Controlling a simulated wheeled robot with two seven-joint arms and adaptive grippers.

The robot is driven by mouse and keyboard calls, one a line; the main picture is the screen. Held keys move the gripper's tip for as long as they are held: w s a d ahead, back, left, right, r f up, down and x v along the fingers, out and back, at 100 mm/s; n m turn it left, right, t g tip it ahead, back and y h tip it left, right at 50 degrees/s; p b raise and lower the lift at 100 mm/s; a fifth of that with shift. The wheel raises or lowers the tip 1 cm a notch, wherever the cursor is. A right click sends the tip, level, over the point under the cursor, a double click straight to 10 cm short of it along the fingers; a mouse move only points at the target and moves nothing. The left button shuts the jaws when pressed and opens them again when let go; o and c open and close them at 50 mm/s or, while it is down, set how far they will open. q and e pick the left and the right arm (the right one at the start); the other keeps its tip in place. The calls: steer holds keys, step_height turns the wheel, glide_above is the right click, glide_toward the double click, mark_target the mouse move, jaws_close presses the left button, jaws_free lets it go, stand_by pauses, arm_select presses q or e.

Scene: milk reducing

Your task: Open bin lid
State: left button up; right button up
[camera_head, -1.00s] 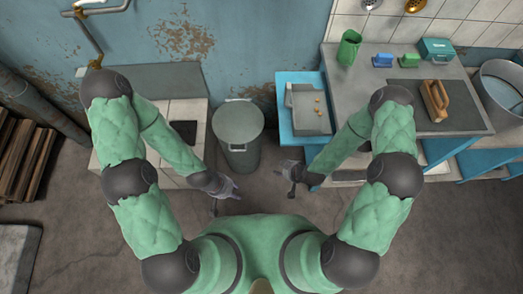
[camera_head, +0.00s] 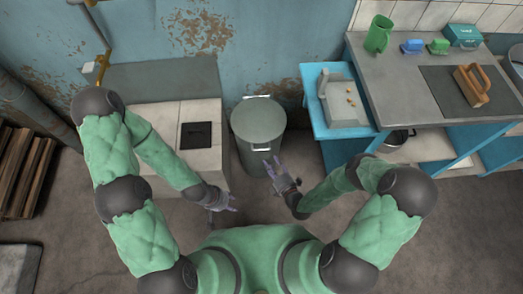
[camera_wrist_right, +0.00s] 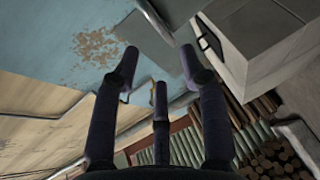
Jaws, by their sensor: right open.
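The bin (camera_head: 252,157) is a grey-green cylinder standing on the floor, with its round flat lid (camera_head: 258,118) closed on top. A light handle shows at the lid's back edge and another on the bin's front. My right gripper (camera_head: 272,164) is open and empty, its fingers by the front right side of the bin, below the lid. I cannot tell whether it touches the bin. In the right wrist view its three fingers (camera_wrist_right: 155,75) are spread with nothing between them. My left gripper (camera_head: 231,208) hangs lower left of the bin, apart from it; its finger opening is unclear.
A whitish stove block (camera_head: 165,125) stands close left of the bin. A blue table (camera_head: 315,105) with a grey tray-like container (camera_head: 348,122) stands to the right, joining a grey counter (camera_head: 400,100). Bare floor lies in front of the bin.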

mark_target(262, 150)
steer(key=b+x, duration=0.3)
steer(key=x, duration=0.6)
steer(key=shift+w+a+f, duration=0.15)
steer(key=shift+w, duration=0.2)
jaws_close()
